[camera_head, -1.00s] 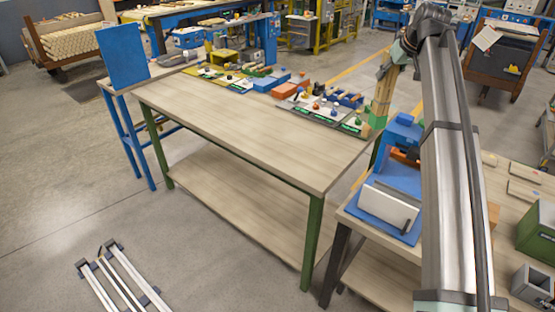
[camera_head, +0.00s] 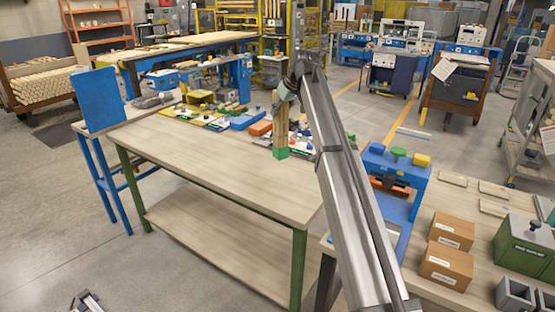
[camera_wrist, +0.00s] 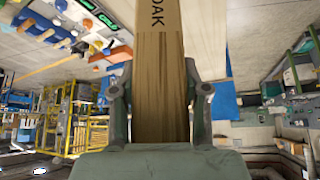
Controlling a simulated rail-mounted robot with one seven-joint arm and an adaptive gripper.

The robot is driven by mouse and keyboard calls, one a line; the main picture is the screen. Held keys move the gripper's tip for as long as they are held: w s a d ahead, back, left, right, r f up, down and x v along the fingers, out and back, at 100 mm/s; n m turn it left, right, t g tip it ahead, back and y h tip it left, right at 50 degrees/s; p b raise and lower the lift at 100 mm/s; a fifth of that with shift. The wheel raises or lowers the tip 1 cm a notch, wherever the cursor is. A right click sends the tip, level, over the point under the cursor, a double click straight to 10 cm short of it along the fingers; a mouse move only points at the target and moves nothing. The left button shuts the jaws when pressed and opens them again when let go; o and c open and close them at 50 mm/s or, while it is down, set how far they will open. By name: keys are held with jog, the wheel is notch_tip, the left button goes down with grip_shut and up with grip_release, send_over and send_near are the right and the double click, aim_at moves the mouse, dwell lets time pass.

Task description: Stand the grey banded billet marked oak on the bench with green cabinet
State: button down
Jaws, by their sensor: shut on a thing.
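My gripper (camera_head: 287,88) is shut on a tall tan wooden billet (camera_head: 282,120) with a green lower end. In the head view the billet hangs upright in front of the far right part of the green-legged bench (camera_head: 210,160); I cannot tell its height above the top. In the wrist view the billet (camera_wrist: 162,90) stands between the two fingers of my gripper (camera_wrist: 160,95), with "OAK" in dark letters on its face. I see no grey band on it. A green box (camera_head: 527,243) with a dark knob sits on the right-hand bench (camera_head: 430,203).
Trays of small parts (camera_head: 200,118) line the far edge of the green-legged bench; its near top is bare. A blue device (camera_head: 397,170) and cardboard boxes (camera_head: 447,263) crowd the right-hand bench. A blue panel (camera_head: 98,100) stands at left.

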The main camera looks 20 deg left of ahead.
aim_at(281, 150)
notch_tip(281, 150, down, 16)
jog(key=p, duration=0.3)
jog(key=shift+f, duration=0.15)
jog(key=c, duration=0.6)
grip_release()
jog(key=b+v, duration=0.2)
jog(key=v, duration=1)
